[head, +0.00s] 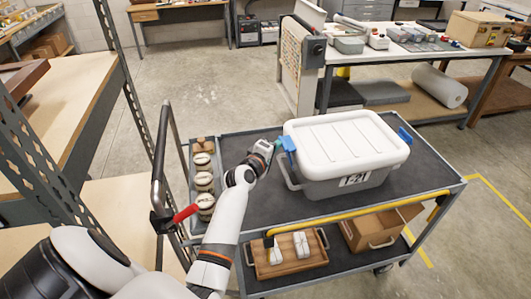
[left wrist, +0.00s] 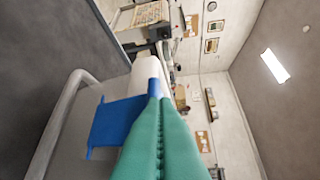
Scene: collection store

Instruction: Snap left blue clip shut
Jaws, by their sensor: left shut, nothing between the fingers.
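A grey box (head: 330,187) with a white lid (head: 345,140) stands on the cart. The left blue clip (head: 289,144) is at the lid's left edge; it also shows large in the left wrist view (left wrist: 118,122), beside the lid rim. I cannot tell whether it is fully shut. The right blue clip (head: 405,135) stands out at the lid's right side. My left gripper (head: 278,143) is shut and empty, its green fingertips at the left clip, partly overlapping it in the wrist view (left wrist: 160,98). Contact is not certain. My right gripper is out of view.
The cart's dark top (head: 290,208) has free room around the box. Several round objects sit in a tray (head: 203,180) at its left end. A yellow bar (head: 360,224) runs along the front. A wooden tray (head: 290,258) and cardboard box (head: 372,230) are on the lower shelf.

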